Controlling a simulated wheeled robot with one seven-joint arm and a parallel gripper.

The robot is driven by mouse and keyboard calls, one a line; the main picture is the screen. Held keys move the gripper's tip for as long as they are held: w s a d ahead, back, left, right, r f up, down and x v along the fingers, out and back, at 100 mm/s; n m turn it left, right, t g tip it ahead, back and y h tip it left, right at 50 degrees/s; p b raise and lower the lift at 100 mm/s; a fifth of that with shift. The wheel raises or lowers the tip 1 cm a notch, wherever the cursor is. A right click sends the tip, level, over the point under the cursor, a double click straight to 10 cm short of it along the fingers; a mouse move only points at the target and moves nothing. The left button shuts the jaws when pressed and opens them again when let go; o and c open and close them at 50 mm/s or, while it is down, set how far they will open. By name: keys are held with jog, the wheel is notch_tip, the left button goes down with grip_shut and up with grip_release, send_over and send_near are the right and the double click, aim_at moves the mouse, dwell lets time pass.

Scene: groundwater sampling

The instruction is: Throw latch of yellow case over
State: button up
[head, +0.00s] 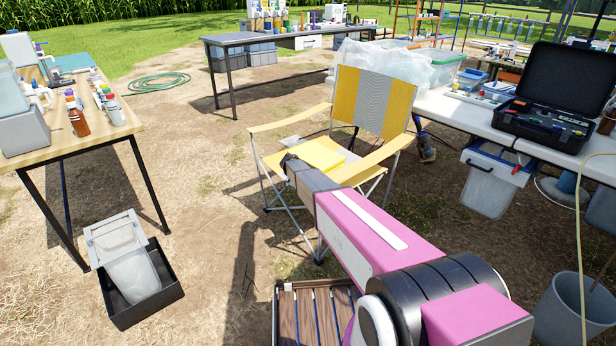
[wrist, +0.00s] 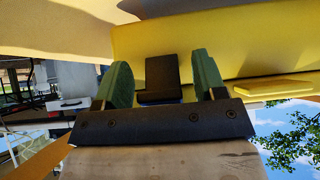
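The yellow case (head: 321,153) appears as a flat yellow block on the camp chair's seat in the head view, partly hidden by my arm. In the wrist view, which is tilted well over, a broad yellow surface (wrist: 225,38) fills the upper part. A dark rectangular piece (wrist: 161,72), which looks like the latch, stands against it. My gripper (wrist: 163,80) has its two green fingers apart, one on each side of the dark piece with gaps showing. I cannot tell whether a finger touches it. In the head view, my gripper's end is at the case's left edge, its fingers hidden.
The camp chair (head: 372,105) has thin metal legs and armrests around the case. A white table (head: 455,108) with an open black case (head: 548,120) stands right. A wooden table (head: 85,140) with bottles is left, above a black tray (head: 140,308). Open dirt lies between.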

dwell(0.3)
jog(key=v, duration=1)
jog(key=shift+a+r, duration=0.25)
jog(key=shift+r, duration=0.05)
jog(key=shift+s, duration=0.15)
